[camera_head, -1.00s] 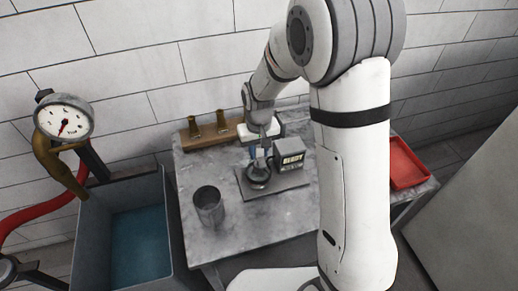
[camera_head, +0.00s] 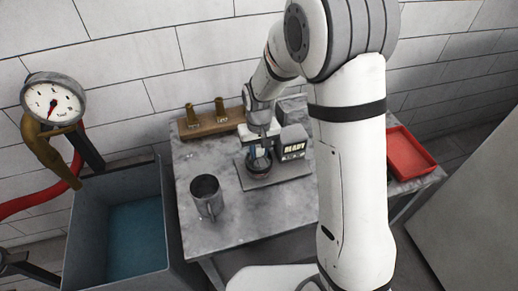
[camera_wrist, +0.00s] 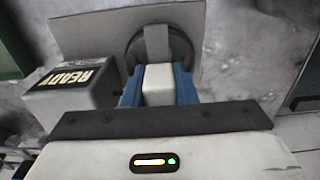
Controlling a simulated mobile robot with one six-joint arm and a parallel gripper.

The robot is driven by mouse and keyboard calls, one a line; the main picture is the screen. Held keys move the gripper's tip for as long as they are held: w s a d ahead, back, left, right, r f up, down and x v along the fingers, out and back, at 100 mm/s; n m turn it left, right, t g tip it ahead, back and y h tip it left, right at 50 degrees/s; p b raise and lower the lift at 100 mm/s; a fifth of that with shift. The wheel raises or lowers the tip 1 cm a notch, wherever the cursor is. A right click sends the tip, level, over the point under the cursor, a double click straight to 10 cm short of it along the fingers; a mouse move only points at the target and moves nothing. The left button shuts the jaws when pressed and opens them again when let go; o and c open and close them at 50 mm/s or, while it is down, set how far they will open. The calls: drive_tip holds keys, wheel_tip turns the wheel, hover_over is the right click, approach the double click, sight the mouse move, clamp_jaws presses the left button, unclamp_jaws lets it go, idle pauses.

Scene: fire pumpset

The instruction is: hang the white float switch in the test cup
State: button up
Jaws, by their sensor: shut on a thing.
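My gripper (camera_head: 260,153) points down over the test stand, its blue fingers shut on the white float switch (camera_wrist: 158,83). In the wrist view the white block sits between the blue fingertips (camera_wrist: 158,88). The dark round test cup (camera_wrist: 161,50) lies straight beyond it, with a grey upright strip in front of its opening. In the head view the cup (camera_head: 259,169) is directly under my fingers and partly hidden by them. I cannot tell whether the switch touches the cup or how deep it is.
A box reading READY (camera_head: 293,146) stands close beside the cup on the stand's plate (camera_head: 285,178). A metal mug (camera_head: 207,198) is at left on the table. A wooden block with brass fittings (camera_head: 208,122) is behind. A red tray (camera_head: 410,153) lies right; a water tank (camera_head: 128,225) stands left.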

idle(0.3)
drive_tip(key=o, duration=1.1)
drive_tip(key=shift+r, duration=0.1)
wheel_tip(320, 180, up, 8)
drive_tip(key=shift+f+b, duration=0.15)
drive_tip(key=shift+b, duration=0.35)
drive_tip(key=shift+d, duration=0.15)
drive_tip(key=s+d+r+m+t, duration=0.1)
drive_tip(key=s+d+r, duration=0.4)
drive_tip(key=s, duration=0.4)
drive_tip(key=s+d+r+m+t, duration=0.2)
drive_tip(key=s+d+r, duration=0.3)
drive_tip(key=s+d, duration=0.3)
drive_tip(key=shift+s+d+r, duration=0.15)
drive_tip(key=shift+s+r, duration=0.05)
drive_tip(key=shift+s, duration=1.05)
